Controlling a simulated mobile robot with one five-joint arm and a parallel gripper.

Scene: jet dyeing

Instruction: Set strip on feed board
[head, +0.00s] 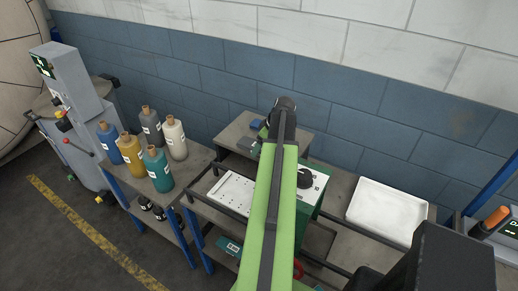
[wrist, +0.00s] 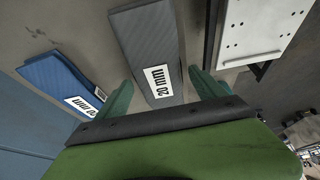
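A grey strip (wrist: 150,45) with a white "20 mm" label lies on the worktop in the wrist view. A blue strip (wrist: 60,82), also marked "20 mm", lies to its left. My gripper (wrist: 160,80) is open, with one green finger on each side of the grey strip; I cannot tell whether they touch it. A white plate with small holes, apparently the feed board (wrist: 265,28), is to the right; it also shows in the head view (head: 232,193). The blue strip shows in the head view (head: 257,124). There, my arm hides most of my gripper.
Several capped bottles (head: 154,168) stand on a bench at the left. A green box with a black knob (head: 313,186) is right of my arm. A white tray (head: 388,212) lies farther right. A brick wall (head: 340,85) closes off the back.

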